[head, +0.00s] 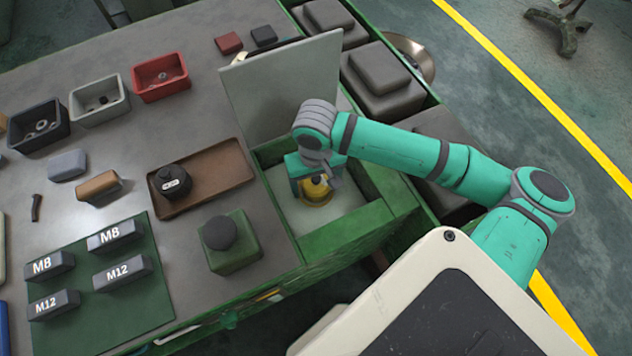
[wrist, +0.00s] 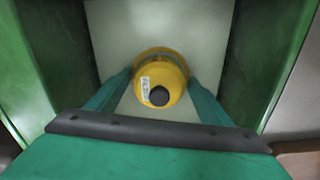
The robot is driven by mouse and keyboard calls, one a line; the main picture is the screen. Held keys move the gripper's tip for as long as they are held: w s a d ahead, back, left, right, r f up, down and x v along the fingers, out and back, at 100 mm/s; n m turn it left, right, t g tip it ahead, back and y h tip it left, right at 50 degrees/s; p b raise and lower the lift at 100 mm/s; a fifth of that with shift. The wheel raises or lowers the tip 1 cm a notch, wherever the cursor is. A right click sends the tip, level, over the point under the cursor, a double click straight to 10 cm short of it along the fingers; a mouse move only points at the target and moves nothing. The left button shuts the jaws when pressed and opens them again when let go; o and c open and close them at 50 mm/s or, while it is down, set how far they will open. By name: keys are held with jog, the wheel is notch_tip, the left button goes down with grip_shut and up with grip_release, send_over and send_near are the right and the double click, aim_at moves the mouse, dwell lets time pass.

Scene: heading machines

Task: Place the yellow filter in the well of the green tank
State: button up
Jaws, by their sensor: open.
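The yellow filter (head: 316,191) is down inside the green-walled well of the green tank (head: 345,233), over its pale floor. In the wrist view the yellow filter (wrist: 163,70) shows a white label and a dark round spot on top. It looks upright and seems to rest on the floor. My gripper (head: 316,178) reaches down into the well from above. In the wrist view my gripper (wrist: 160,82) is open, with one teal finger on each side of the filter. Whether either finger touches it, I cannot tell.
A raised grey panel (head: 285,90) stands along the well's back side. A brown tray (head: 215,180) with a black canister (head: 172,181) and a green block with a dark knob (head: 233,255) lie to the left. Several bins stand farther left.

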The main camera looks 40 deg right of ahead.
aim_at(316, 178)
notch_tip(316, 178, up, 12)
jog(key=shift+r, duration=0.1)
dwell(0.4)
dwell(0.5)
